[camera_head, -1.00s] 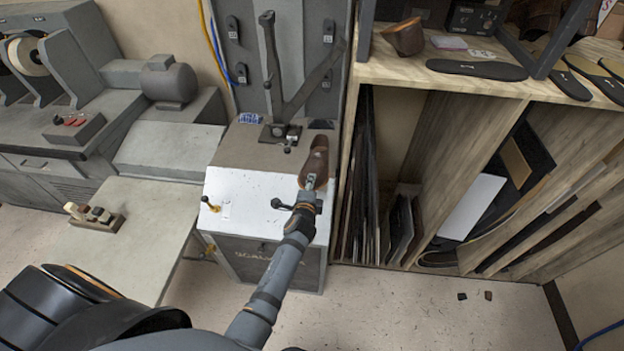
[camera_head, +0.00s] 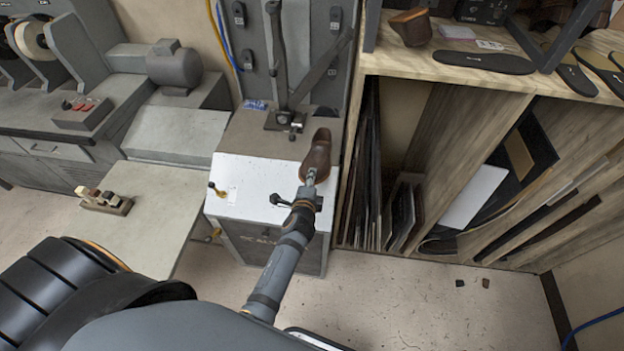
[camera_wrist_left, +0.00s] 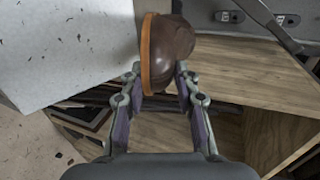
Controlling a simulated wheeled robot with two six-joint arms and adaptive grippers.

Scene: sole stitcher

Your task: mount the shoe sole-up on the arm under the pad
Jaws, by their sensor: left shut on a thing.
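A brown shoe (camera_head: 318,152) is held in the jaws of my left gripper (camera_head: 310,181), over the right edge of the stitcher's white top (camera_head: 243,192). In the left wrist view, the shoe (camera_wrist_left: 173,52) sits between the fingertips (camera_wrist_left: 160,80), with its orange-brown sole edge facing left and its dark upper right. It does not look sole-up. The stitcher's upright post (camera_head: 276,50) and slanted metal arm (camera_head: 322,70) stand behind the shoe, apart from it. I cannot clearly make out the pad. My right gripper is not in view.
A wooden shelf (camera_head: 455,75) with flat black soles (camera_head: 484,62) and another brown shoe (camera_head: 411,27) stands close on the right. A grey table (camera_head: 150,215) with a small wooden tool (camera_head: 103,201) is at left. A black lever (camera_head: 281,201) sits near my wrist.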

